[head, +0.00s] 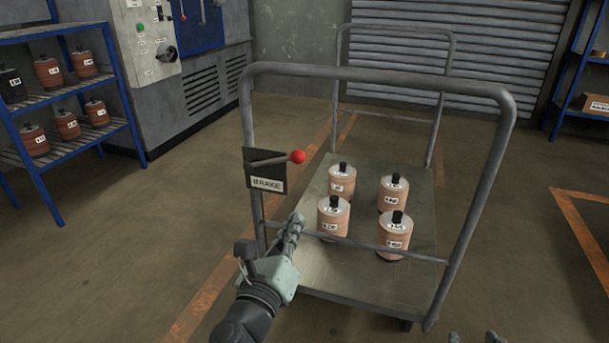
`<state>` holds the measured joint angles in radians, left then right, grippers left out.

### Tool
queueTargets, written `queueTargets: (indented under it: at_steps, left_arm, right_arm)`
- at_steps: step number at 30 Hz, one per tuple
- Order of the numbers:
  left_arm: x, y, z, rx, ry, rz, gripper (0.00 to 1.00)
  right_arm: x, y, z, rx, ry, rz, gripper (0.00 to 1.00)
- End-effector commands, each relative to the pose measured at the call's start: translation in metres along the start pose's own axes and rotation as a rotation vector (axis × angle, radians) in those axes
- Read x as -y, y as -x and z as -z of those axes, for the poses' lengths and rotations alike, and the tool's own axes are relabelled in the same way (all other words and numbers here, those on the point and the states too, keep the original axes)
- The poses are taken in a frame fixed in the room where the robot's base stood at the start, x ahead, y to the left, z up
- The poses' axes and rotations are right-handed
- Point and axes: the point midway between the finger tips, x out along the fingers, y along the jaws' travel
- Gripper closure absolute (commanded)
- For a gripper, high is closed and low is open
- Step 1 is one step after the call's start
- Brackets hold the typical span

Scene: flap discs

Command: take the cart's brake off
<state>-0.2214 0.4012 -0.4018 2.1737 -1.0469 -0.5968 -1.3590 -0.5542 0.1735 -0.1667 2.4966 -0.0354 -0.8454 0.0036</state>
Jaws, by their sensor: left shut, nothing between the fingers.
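The cart (375,283) has a flat grey deck and tubular handles at both ends. On the left post of its near handle is a dark plate with a "BRAKE" label (268,184). The brake lever (275,160) sticks out to the right from this plate, nearly level, and ends in a red knob (298,156). My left gripper (295,219) is shut and empty. In the picture it is below the knob, apart from it, near the handle's lower crossbar. Of my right gripper (473,338), only two separated fingertips show at the bottom edge.
Several copper-coloured canisters (333,216) with black tops stand on the deck. A blue shelf (78,92) with more canisters is at the left, beside a control cabinet (150,40). A roller shutter (500,50) is behind. The floor right of the cart is clear.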

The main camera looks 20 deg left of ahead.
Motion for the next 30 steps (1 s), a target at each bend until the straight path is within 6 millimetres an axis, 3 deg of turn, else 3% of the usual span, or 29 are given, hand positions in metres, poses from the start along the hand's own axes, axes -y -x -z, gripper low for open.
queueTargets:
  at_steps: [7,11,24,25,30]
  left_arm:
    - [0.0,-0.002,0.0,0.0,0.003,-0.001,1.0]
    - [0.0,-0.014,-0.001,0.002,0.004,-0.001,1.0]
    - [0.0,-0.105,-0.001,0.002,0.005,-0.002,1.0]
    - [0.0,-0.104,-0.008,0.002,0.003,-0.002,1.0]
    - [-0.001,-0.107,-0.027,0.001,0.003,-0.002,1.0]
  right_arm:
    - [0.0,0.0,-0.001,0.004,0.0,-0.001,0.6]
    - [-0.002,0.0,-0.004,0.019,0.001,-0.004,0.6]
    - [-0.006,0.001,-0.012,0.052,0.002,-0.013,0.6]
    - [-0.006,0.003,-0.011,0.061,0.003,-0.014,0.6]
    - [-0.022,0.01,-0.044,0.21,0.01,-0.047,0.6]
